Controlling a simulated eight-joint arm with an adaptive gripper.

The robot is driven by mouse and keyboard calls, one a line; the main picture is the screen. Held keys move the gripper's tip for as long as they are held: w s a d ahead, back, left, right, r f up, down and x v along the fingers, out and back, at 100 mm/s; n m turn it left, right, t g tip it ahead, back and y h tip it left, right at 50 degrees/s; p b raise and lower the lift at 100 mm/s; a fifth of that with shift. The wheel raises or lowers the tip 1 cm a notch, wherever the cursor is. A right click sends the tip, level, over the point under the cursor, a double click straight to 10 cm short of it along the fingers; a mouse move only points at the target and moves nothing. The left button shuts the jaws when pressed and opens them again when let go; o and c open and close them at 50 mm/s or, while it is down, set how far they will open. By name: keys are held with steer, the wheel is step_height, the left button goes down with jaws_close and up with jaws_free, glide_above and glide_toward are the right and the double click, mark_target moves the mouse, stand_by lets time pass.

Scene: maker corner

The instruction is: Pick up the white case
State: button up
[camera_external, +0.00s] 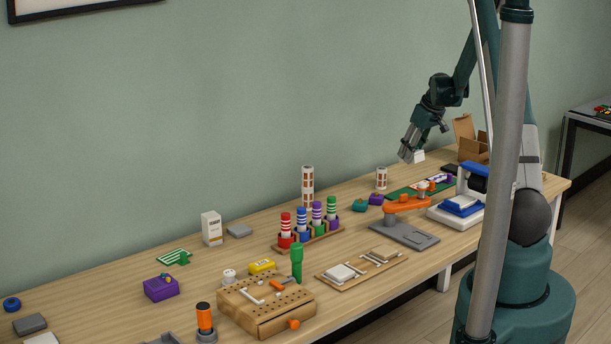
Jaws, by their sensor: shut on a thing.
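My gripper (408,153) is at the back right of the scene, above the far part of the table (105,268). Its fingers point down and are shut on a small white case (419,156). The case shows at the right of the fingertips and appears to be held above the table. Part of it is hidden behind the fingers, and it is too small to make out details.
A green mat (400,192) and an open cardboard box (470,138) are near the gripper. An orange-armed stand (408,204), a blue and white device (460,206) and a patterned cylinder (381,178) stand nearby. Several coloured striped cylinders stand mid-table.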

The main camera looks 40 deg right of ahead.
steer(key=shift+r, duration=0.8)
steer(key=shift+s, duration=0.1)
steer(key=s+r+t, duration=0.2)
steer(key=s+r, duration=0.2)
steer(key=s, duration=0.3)
steer(key=shift+s+r, duration=0.15)
steer(key=shift+r, duration=0.1)
steer(key=shift+d, duration=0.15)
step_height(320, 180, down, 6)
steer(key=shift+f, duration=0.2)
stand_by(0.3)
steer(key=shift+f+b, duration=0.45)
steer(key=shift+f, duration=1.4)
